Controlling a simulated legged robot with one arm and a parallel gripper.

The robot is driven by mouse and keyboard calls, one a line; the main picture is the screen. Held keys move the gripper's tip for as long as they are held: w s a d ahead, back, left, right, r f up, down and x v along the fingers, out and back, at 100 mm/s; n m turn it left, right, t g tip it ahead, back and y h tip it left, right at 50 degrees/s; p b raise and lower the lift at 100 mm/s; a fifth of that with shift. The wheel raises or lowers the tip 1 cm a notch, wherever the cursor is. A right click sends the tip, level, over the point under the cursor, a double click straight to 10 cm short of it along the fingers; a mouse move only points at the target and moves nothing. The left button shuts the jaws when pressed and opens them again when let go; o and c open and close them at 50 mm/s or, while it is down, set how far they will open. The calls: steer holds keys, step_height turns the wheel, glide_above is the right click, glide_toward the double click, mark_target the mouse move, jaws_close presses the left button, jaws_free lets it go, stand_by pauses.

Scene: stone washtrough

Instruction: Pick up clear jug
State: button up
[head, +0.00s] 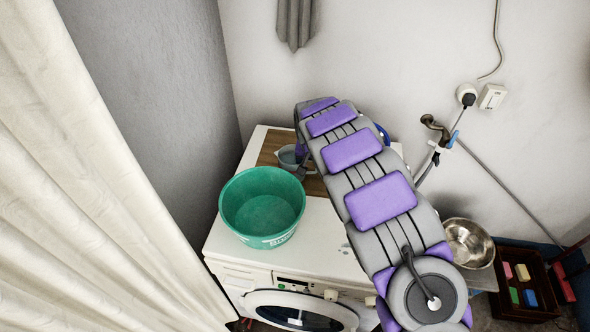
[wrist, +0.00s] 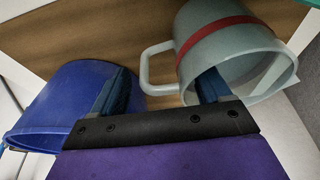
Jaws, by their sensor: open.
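The clear jug (wrist: 225,30), greyish and see-through with a red band, is in the upper right of the wrist view. Its handle (wrist: 146,68) points left, into the space between my fingers. My gripper (wrist: 166,78) is open, with one finger on each side of the handle. The right finger overlaps the jug's mouth; I cannot tell whether it is inside or touching. In the head view the jug (head: 287,155) stands on a brown board behind the green basin, partly hidden by my arm. My gripper there is mostly hidden.
A blue container (wrist: 70,95) is close to my left finger. The green basin (head: 262,205) sits on the white washing machine (head: 225,240), in front of the brown board (head: 268,150). A metal bowl (head: 470,243) is at right. Wall and curtain bound the left side.

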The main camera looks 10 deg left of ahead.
steer(key=x, duration=0.2)
steer(key=shift+f, duration=0.4)
steer(key=shift+a+r, duration=0.1)
steer(key=shift+c, duration=0.2)
jaws_close()
steer(key=shift+r, duration=0.1)
